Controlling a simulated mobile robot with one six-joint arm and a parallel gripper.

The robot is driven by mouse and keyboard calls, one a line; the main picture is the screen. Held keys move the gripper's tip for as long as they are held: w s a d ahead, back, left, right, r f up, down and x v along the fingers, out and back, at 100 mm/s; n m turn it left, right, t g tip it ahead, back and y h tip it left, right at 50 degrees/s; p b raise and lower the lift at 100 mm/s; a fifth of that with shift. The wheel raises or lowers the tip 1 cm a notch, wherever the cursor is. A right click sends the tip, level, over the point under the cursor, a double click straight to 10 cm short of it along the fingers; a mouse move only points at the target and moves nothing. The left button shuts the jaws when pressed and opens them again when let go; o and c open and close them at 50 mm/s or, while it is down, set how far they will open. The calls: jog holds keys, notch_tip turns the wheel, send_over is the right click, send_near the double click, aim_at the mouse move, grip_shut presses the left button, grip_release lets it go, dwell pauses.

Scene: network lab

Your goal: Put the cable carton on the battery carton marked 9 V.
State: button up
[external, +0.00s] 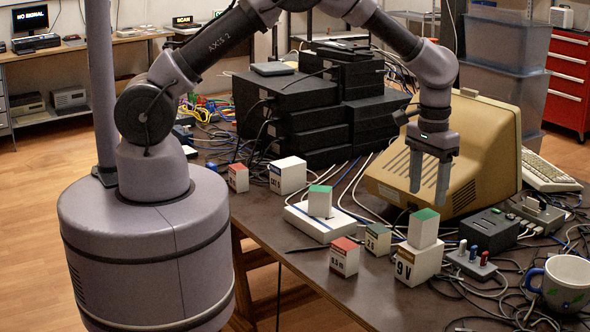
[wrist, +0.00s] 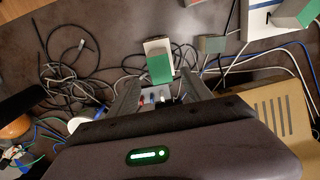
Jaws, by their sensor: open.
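The white battery carton marked 9 V (external: 418,263) stands on the dark table. A smaller white carton with a green top (external: 423,230) rests upright on it. Its visible sides show no readable label, so I cannot tell for sure that it is the cable carton. In the wrist view its green top (wrist: 160,68) lies ahead between the fingers, with the 9 V carton's white face (wrist: 156,46) beyond. My gripper (external: 429,192) is open and empty, fingers pointing down, just above the green top and apparently apart from it. It also shows in the wrist view (wrist: 160,88).
Nearby stand a small green-topped carton (external: 378,239), a red-topped carton (external: 344,257), and a white box (external: 318,223) bearing another green-topped carton. A beige monitor (external: 470,150) is close behind my gripper. A mug (external: 566,283) and loose cables crowd the right.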

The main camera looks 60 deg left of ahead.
jog(key=s+a+r+m+t, duration=0.15)
jog(key=s+a+r, duration=0.35)
jog(key=a+r, duration=0.5)
jog(key=s+a+r+m+t, duration=0.15)
jog(key=s+a+r, duration=0.25)
jog(key=a+r, duration=0.55)
jog(key=s+a+r+t+y, duration=0.1)
jog(key=s+a, duration=0.3)
jog(key=s, duration=0.4)
jog(key=s+a+r+m+t+y, duration=0.1)
jog(key=s+a, duration=0.3)
jog(key=s, duration=0.5)
jog(key=shift+a+r+t, duration=0.2)
jog(key=shift+r+t, duration=0.2)
jog(key=shift+s+f, duration=0.1)
jog(key=shift+s, duration=0.1)
